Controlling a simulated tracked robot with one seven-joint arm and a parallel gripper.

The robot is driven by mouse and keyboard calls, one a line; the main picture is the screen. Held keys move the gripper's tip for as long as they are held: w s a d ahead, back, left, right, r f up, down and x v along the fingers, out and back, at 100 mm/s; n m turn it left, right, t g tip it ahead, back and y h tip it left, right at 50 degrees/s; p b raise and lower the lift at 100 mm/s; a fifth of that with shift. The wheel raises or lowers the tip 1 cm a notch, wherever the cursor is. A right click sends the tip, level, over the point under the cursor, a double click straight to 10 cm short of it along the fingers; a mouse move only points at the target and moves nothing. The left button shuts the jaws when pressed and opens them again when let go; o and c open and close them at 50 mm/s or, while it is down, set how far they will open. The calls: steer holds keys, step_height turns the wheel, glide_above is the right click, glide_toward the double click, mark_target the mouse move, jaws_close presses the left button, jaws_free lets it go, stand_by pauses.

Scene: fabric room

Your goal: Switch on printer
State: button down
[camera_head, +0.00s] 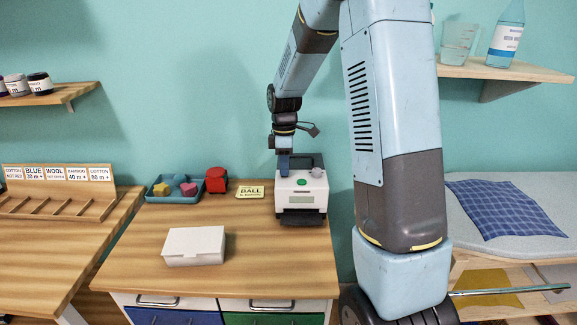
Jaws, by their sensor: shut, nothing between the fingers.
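A small white and dark grey printer (301,191) stands at the back right of the wooden desk. It has a green button or mark on its front face, a pale panel below that, and a dark tray at the bottom. A grey round knob shows at its upper right. My gripper (284,172) is shut and empty, pointing down at the printer's upper left corner. I cannot tell whether the fingertips touch the printer. Part of the printer's top left is hidden behind my gripper.
A white box (194,246) lies on the desk (255,262) at front left. A blue tray (174,188) with small shapes, a red object (216,179) and a yellow "BALL" card (250,191) stand along the back. The desk in front of the printer is clear.

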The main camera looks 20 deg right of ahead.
steer(key=shift+f, duration=0.1)
stand_by(0.3)
steer(key=shift+w+d, duration=0.25)
steer(key=shift+w, duration=0.45)
steer(key=shift+r, duration=0.25)
step_height(320, 180, up, 14)
steer(key=s, duration=0.1)
steer(key=shift+s+a+f, duration=0.2)
steer(key=shift+s+a, duration=0.05)
